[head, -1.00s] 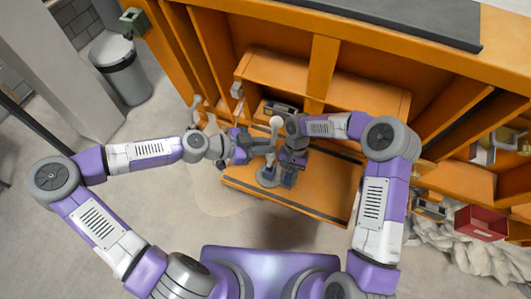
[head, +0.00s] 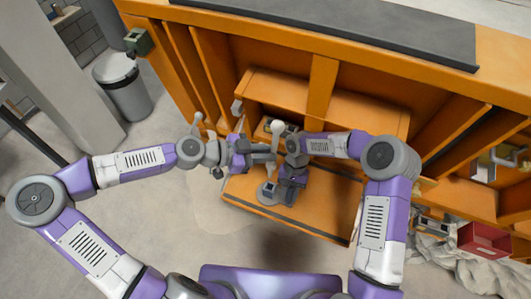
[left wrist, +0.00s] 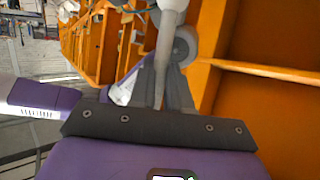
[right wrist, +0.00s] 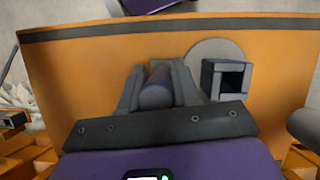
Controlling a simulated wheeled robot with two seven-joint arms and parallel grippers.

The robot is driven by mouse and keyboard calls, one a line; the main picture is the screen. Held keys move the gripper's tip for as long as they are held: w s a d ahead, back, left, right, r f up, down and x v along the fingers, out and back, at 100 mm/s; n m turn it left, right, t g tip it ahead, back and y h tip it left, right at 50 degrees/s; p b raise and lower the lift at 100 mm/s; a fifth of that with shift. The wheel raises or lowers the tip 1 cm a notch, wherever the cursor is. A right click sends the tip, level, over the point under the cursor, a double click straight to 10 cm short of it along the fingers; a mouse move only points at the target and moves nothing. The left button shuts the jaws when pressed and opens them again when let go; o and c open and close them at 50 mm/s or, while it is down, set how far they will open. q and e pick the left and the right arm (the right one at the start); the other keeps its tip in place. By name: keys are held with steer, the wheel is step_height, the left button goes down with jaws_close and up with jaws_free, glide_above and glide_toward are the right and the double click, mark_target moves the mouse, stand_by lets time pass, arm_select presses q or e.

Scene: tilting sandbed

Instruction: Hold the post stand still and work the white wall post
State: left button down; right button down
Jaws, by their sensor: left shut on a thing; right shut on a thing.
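The post stand has a round grey base (head: 268,192) on the orange platform. It shows in the right wrist view as a grey disc (right wrist: 214,50) beside a square open socket (right wrist: 225,78). My right gripper (head: 287,185) points down and is shut on a grey cylinder (right wrist: 157,88) beside that disc. The white post (head: 277,132), with a rounded top, stands above the base. My left gripper (head: 264,152) comes from the left and is shut on this post, whose pale shaft (left wrist: 165,50) runs between the fingers in the left wrist view. The fingers hide part of it.
A second pale post (head: 197,122) stands left of my left gripper. The orange platform (head: 325,207) is bare to the right of the stand. Orange walls and beams rise behind. A red box (head: 485,239) is at the right and a bin (head: 123,85) at the far left.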

arm_select(q)
steer(key=shift+r, duration=0.1)
steer(key=shift+r, duration=1.3)
steer(key=shift+r, duration=0.1)
steer(key=shift+r, duration=1.3)
steer(key=shift+s, duration=0.1)
steer(key=s+a, duration=0.2)
steer(key=s, duration=0.5)
steer(key=shift+s+a, duration=0.25)
arm_select(e)
steer(key=c, duration=0.7)
jaws_free()
steer(key=shift+c, duration=0.2)
